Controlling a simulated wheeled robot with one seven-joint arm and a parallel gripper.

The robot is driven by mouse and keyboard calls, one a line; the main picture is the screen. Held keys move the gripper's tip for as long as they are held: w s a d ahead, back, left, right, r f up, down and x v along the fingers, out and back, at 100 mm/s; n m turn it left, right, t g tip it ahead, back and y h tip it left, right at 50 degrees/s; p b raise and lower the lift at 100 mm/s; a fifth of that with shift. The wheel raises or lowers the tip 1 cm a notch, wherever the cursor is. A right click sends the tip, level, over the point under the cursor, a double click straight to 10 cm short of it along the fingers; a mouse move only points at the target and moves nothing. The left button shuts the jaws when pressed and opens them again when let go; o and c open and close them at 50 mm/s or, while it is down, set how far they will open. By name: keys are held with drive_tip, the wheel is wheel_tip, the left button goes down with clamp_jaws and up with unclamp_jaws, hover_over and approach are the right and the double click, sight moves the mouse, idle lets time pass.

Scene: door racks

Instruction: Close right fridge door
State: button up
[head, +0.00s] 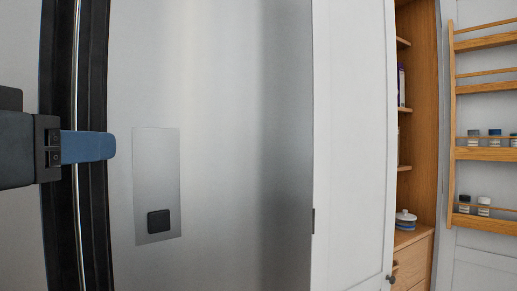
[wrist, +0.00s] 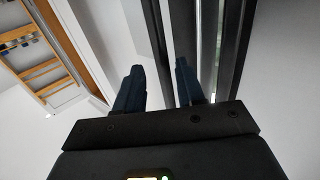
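The right fridge door (head: 220,120) is a tall brushed-steel panel filling the middle of the head view, with an inset plate (head: 157,180) and a small black square on it. Dark vertical strips with a bright line (head: 75,220) run along its left edge. They also show in the wrist view (wrist: 232,50). I cannot tell whether the door is fully shut. My gripper (head: 112,146) is in front of these strips, its blue finger pointing toward the panel. In the wrist view my gripper (wrist: 160,82) has its two blue fingers apart, with nothing visibly held between them.
A white cabinet door (head: 352,140) stands right of the fridge. Beyond it is an open wooden cupboard (head: 415,160) with shelves and a small jar. A door rack (head: 485,155) with several jars is at the far right, and also shows in the wrist view (wrist: 40,45).

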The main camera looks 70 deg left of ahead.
drive_tip(key=shift+v, duration=2.2)
drive_tip(key=shift+c, duration=0.4)
